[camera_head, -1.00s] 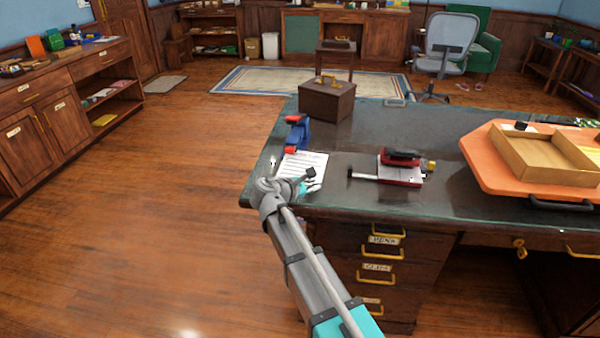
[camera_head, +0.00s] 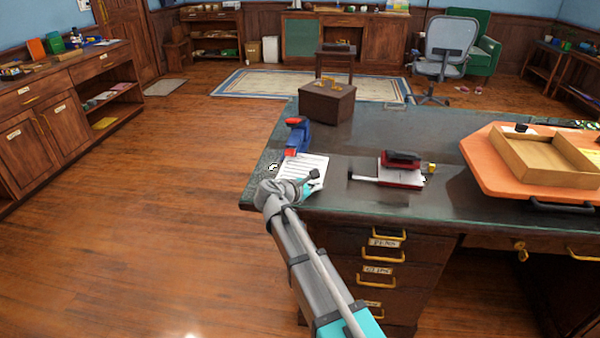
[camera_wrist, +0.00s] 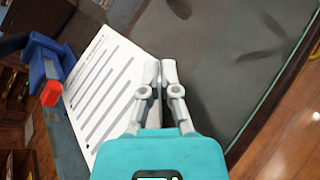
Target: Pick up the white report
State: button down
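The white report (camera_head: 300,168) is a sheet with dark printed lines near the left front corner of the dark desk. It also shows in the wrist view (camera_wrist: 105,88), left of my fingers. My gripper (camera_head: 313,181) is low over the report's right front part. In the wrist view my two grey fingers (camera_wrist: 160,70) are together, with almost no gap, at the report's right corner. The corner runs in at the fingertips and seems pinched there. The sheet looks about flat, and I cannot tell whether any of it is off the desk.
A blue and red object (camera_head: 297,136) stands right behind the report. A red and black stapler-like device (camera_head: 401,170) lies to the right. A brown box (camera_head: 327,101) and an orange tray (camera_head: 482,160) are also on the desk (camera_head: 400,125). Open floor lies left.

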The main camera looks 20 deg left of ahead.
jog(key=shift+r, duration=0.15)
dwell(0.3)
jog(key=shift+r+p, duration=0.6)
jog(key=shift+p, duration=0.2)
jog(key=shift+s+a, duration=0.15)
jog(key=shift+s, duration=0.15)
jog(key=s+a, duration=0.4)
jog(key=s, duration=0.5)
jog(key=s+a, duration=0.4)
jog(key=s, duration=0.6)
jog(key=s+a, duration=0.4)
jog(key=s, duration=0.5)
jog(key=shift+s+a, duration=0.25)
jog(key=shift+s, duration=0.1)
